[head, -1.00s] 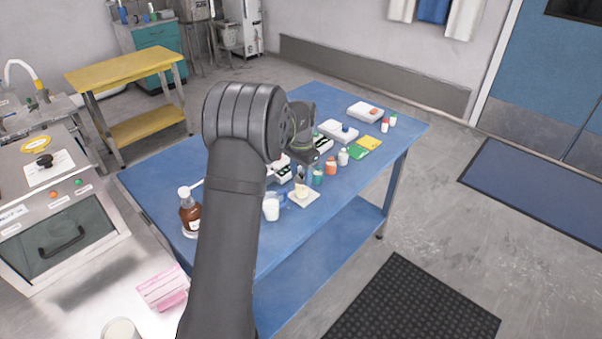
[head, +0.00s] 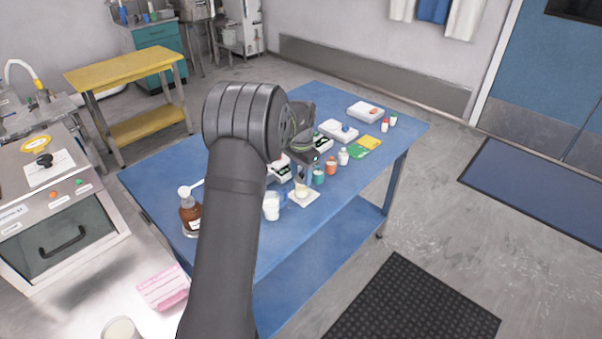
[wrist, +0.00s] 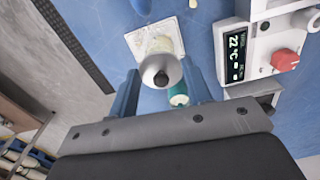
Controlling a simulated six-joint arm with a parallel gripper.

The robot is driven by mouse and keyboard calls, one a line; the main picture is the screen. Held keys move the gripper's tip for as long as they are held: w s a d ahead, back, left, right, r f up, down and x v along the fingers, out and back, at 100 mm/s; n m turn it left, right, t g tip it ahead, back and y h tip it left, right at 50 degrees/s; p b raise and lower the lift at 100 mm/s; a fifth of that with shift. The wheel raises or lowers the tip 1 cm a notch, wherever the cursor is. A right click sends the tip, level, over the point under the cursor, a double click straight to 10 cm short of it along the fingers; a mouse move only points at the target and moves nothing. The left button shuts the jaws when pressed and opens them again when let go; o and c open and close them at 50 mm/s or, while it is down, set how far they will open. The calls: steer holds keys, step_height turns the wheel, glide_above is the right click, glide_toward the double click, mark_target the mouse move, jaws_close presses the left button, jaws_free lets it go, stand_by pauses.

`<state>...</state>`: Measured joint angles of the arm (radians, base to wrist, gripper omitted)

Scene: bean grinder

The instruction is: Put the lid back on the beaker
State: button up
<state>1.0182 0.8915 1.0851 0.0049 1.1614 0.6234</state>
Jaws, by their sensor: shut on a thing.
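The lid (wrist: 163,65), a pale round disc with a black knob, sits between the two blue fingers of my gripper (wrist: 161,76), which are shut on it. Beyond it in the wrist view is the small beaker (wrist: 158,45) with pale contents, partly hidden by the lid, on a white square tile (wrist: 137,38). In the head view the beaker (head: 302,189) stands on the tile (head: 312,198) near the front of the blue table, with my gripper (head: 305,177) right above it. The lid is hard to make out there, and whether it touches the beaker cannot be told.
A teal-labelled bottle (wrist: 178,97) stands close to the right finger. A white device with a display (wrist: 237,55) and red knob (wrist: 284,62) is at the right. In the head view, a white-filled container (head: 271,207) stands left of the tile and an orange bottle (head: 331,165) to the right.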

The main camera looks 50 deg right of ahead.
steer(key=shift+f, duration=0.1)
stand_by(0.7)
steer(key=o, duration=1.5)
steer(key=shift+r, duration=3.5)
steer(key=shift+c, duration=0.2)
jaws_close()
steer(key=shift+f, duration=0.2)
